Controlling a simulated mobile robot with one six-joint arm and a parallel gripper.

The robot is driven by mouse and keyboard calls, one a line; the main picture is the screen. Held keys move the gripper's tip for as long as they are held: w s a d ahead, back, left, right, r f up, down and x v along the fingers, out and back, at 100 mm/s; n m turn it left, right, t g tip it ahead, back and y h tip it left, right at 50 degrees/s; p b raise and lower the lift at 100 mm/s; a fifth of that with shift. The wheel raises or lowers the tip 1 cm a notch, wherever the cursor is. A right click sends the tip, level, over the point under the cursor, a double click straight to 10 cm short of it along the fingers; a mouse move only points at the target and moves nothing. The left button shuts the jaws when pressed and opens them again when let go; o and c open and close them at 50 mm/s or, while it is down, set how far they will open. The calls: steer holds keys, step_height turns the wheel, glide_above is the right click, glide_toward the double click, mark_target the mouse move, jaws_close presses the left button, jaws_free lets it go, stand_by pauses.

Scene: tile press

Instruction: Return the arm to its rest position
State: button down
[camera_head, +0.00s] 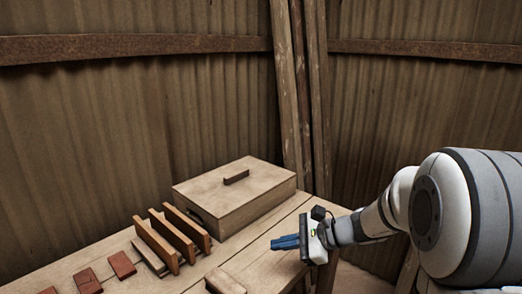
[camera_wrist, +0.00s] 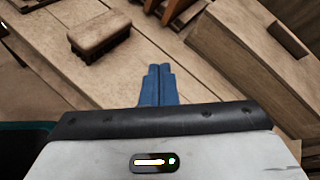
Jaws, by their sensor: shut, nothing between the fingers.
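My gripper (camera_head: 287,242) has blue fingers and is at the right part of the wooden table, in front of the lidded box. In the wrist view the blue fingers (camera_wrist: 158,70) are shut together with nothing between them. They point over the table's planks. My arm reaches in from the right side of the head view.
On the table (camera_head: 262,262) stand a lidded wooden box (camera_head: 235,198), a rack with upright boards (camera_head: 172,238) and several reddish tiles (camera_head: 122,265). A brush (camera_wrist: 98,36) lies left of the fingers in the wrist view. Wooden posts (camera_head: 298,100) stand behind, against corrugated walls.

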steer(key=s+d+r+n+g+h+p, duration=0.1)
steer(key=s+r+n+g+h+p, duration=0.3)
steer(key=s+n, duration=0.6)
steer(key=s+d+r+n+t+h+p, duration=0.2)
steer(key=s+d+r+n+h+p, duration=0.1)
steer(key=s+d+n+h, duration=0.3)
steer(key=s+d+h+p, duration=0.1)
steer(key=s+d+h, duration=0.1)
steer(key=s, duration=0.1)
steer(key=shift+r+t+p, duration=0.3)
steer(key=shift+r+t, duration=0.05)
steer(key=shift+t, duration=0.05)
steer(key=shift+s, duration=0.1)
